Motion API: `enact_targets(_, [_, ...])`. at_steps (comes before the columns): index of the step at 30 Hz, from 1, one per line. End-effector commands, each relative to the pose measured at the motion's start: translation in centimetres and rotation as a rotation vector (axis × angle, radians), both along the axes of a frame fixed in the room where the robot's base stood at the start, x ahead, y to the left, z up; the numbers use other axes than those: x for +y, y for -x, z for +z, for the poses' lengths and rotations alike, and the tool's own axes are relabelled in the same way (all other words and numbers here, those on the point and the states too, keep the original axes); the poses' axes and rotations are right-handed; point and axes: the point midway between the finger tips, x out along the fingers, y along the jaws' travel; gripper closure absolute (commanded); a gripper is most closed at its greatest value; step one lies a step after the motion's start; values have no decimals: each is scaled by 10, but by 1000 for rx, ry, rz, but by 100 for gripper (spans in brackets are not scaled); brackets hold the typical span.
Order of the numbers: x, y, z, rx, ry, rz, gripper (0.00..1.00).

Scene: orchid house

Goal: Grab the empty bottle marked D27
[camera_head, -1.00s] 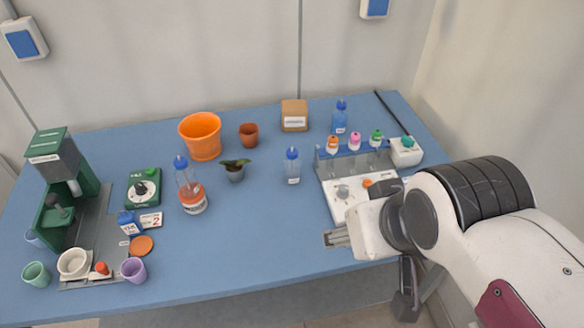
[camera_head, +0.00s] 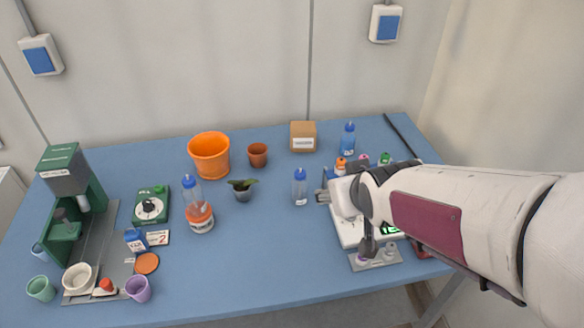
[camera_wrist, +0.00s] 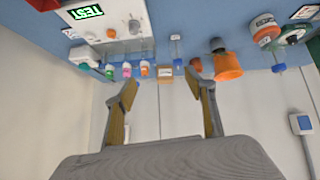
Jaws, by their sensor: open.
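A clear bottle with a blue cap (camera_head: 300,188) stands upright mid-table and looks empty. Its label is too small to read. It also shows in the wrist view (camera_wrist: 176,50), which is upside down. A blue-tinted bottle (camera_head: 348,140) stands at the back right. Another clear, blue-capped bottle (camera_head: 192,190) is at the left, by an orange-banded jar. I cannot read D27 on any of them. My gripper (camera_wrist: 163,82) is open, with nothing between its fingers. In the head view its tip is just right of the middle bottle, partly hidden by my arm.
A rack of small bottles with orange, pink and green caps (camera_wrist: 127,70) and a white instrument (camera_wrist: 110,22) are at the right. A cardboard box (camera_head: 303,136), terracotta pot (camera_head: 257,155) and orange pot (camera_head: 209,156) stand behind. Clear table lies in front of the middle bottle.

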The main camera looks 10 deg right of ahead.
Motion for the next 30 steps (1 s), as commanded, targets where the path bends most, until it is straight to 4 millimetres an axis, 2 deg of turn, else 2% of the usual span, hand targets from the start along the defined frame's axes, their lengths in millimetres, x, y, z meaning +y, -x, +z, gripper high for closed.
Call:
enact_targets(6, [-1, -33, -20, -55, 8, 25, 45])
enact_targets(15, [1, -72, -47, -139, 7, 66, 45])
enact_targets(30, [12, -113, -96, -279, -29, 131, 45])
